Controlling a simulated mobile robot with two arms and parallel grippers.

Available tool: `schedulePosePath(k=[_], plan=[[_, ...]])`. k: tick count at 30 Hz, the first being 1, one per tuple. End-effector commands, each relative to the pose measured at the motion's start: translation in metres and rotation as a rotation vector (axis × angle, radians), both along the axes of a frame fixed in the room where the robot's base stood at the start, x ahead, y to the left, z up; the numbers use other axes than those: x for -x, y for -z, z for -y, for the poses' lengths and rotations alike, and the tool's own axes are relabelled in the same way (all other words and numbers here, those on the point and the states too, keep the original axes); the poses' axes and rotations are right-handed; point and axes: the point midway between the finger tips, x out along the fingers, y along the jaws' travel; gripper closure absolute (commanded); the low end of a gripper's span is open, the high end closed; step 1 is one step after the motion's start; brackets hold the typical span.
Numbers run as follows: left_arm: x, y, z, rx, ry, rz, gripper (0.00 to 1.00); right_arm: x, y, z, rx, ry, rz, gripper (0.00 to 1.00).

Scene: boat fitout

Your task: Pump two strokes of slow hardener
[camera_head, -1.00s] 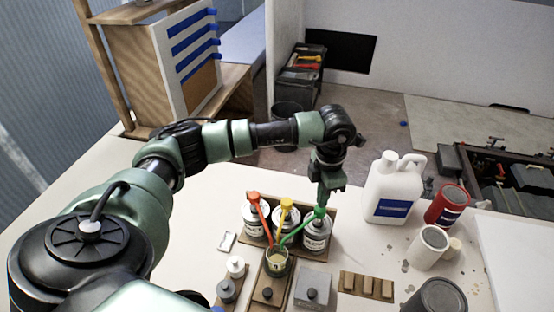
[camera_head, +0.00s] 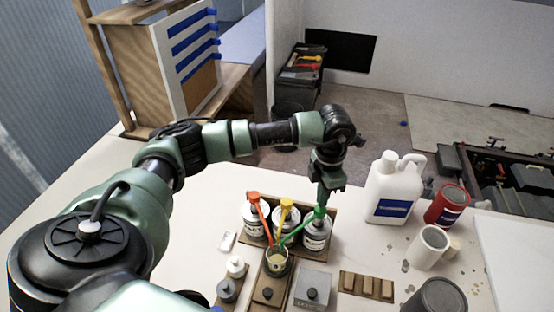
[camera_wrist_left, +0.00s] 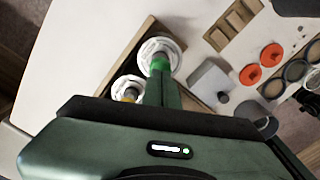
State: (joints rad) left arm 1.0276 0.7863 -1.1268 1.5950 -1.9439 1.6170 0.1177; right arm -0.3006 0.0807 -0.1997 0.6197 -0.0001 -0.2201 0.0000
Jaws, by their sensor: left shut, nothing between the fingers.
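Three white cans stand in a wooden rack: one with a red pump (camera_head: 254,197), one with a yellow pump (camera_head: 286,204), one with a green pump (camera_head: 320,212). The can under the green pump (camera_head: 317,235) is the rightmost; its label is too small to read surely. The green pump also shows in the left wrist view (camera_wrist_left: 160,64). My right gripper is out of view.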

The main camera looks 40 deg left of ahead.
Motion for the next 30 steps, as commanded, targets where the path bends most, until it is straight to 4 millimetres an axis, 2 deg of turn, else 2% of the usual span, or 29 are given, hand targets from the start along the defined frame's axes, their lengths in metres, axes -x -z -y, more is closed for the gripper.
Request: schedulePosePath(k=[30], plan=[[0.001,0.035,0.0,0.0,0.0,-0.001,1.0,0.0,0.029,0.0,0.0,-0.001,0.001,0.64]])
